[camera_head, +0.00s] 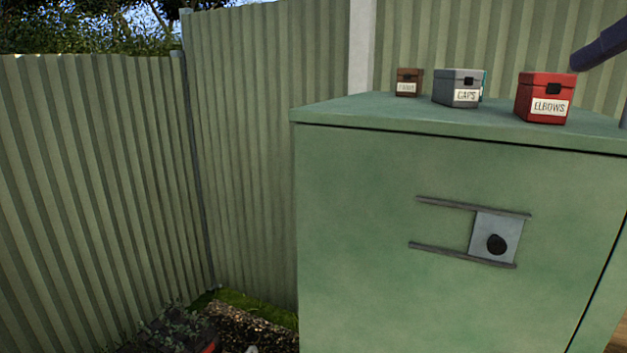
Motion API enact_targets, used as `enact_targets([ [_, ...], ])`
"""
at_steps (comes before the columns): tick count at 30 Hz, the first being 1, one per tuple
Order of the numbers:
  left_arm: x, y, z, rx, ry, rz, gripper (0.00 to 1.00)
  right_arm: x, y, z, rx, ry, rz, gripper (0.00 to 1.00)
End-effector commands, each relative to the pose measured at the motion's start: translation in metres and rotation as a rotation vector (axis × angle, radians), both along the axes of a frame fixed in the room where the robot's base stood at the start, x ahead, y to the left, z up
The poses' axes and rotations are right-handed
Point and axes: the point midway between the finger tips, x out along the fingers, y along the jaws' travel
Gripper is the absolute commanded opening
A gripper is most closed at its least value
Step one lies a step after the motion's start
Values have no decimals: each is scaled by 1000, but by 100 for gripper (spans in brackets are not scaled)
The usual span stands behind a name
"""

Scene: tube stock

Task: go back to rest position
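Neither of my grippers shows in the head view. A dark rounded bar (600,47) enters at the upper right edge, above and behind the red box; I cannot tell what it belongs to. A green cabinet (370,240) fills the right half of the view. Its front has two horizontal rails with a grey sliding plate (484,228) between them, at their right end. The plate has a black round knob (496,244).
On the cabinet top stand a brown box (408,77), a grey box labelled CAPS (452,84) and a red box labelled ELBOWS (535,88). A corrugated green fence (90,190) closes the left and back. Plants and gravel (250,328) lie low at the cabinet's left.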

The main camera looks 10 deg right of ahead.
Motion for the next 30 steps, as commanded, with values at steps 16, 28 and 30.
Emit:
enact_targets([
  [16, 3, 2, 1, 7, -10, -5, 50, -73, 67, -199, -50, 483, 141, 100],
  [28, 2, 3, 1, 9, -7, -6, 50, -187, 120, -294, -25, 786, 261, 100],
  [30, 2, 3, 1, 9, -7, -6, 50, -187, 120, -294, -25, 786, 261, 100],
])
